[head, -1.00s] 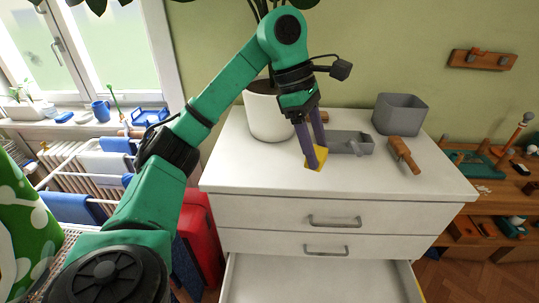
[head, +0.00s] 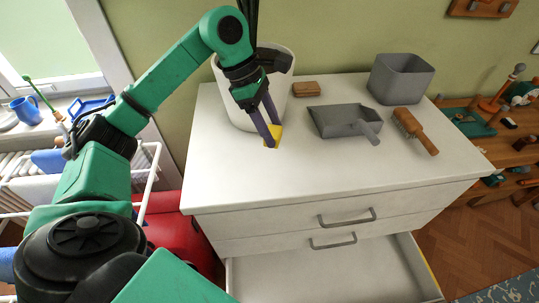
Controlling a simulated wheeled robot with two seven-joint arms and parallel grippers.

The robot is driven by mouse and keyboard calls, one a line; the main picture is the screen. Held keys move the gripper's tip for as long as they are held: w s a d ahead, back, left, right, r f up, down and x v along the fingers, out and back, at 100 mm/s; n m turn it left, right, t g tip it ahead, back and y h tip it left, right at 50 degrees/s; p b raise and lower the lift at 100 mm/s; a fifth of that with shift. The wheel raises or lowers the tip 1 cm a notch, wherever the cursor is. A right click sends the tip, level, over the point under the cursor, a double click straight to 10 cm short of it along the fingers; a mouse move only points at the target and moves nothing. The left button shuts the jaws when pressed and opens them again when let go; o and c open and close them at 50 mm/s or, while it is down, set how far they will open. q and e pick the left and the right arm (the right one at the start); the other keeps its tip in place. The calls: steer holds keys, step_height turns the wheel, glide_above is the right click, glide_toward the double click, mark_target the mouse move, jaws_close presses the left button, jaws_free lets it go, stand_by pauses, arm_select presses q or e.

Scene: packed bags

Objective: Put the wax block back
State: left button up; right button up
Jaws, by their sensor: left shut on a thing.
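The yellow wax block (head: 275,137) is between the purple fingers of my left gripper (head: 271,140), above the left part of the white dresser top. My left gripper is shut on it. Part of the block is hidden by the fingers. I cannot tell whether it touches the dresser top. An open drawer (head: 330,275) at the bottom of the dresser shows an empty white floor. My right gripper is not in view.
On the dresser (head: 235,185) stand a white plant pot (head: 232,100), a small brown block (head: 306,89), a grey dustpan (head: 335,121), a wooden brush (head: 416,131) and a grey bin (head: 400,79). The dresser's front part is clear.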

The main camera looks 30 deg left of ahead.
arm_select(q)
steer(key=f, duration=0.2)
steer(key=a+f, duration=0.1)
steer(key=f, duration=0.2)
steer(key=shift+w+f+p, duration=0.1)
steer(key=shift+w+p, duration=0.1)
steer(key=shift+p, duration=0.1)
step_height(320, 180, down, 4)
steer(key=shift+f+p, duration=0.15)
steer(key=shift+p, duration=0.25)
steer(key=shift+d+f, duration=0.15)
steer(key=shift+f, duration=0.35)
steer(key=o, duration=1.2)
steer(key=shift+r, duration=0.1)
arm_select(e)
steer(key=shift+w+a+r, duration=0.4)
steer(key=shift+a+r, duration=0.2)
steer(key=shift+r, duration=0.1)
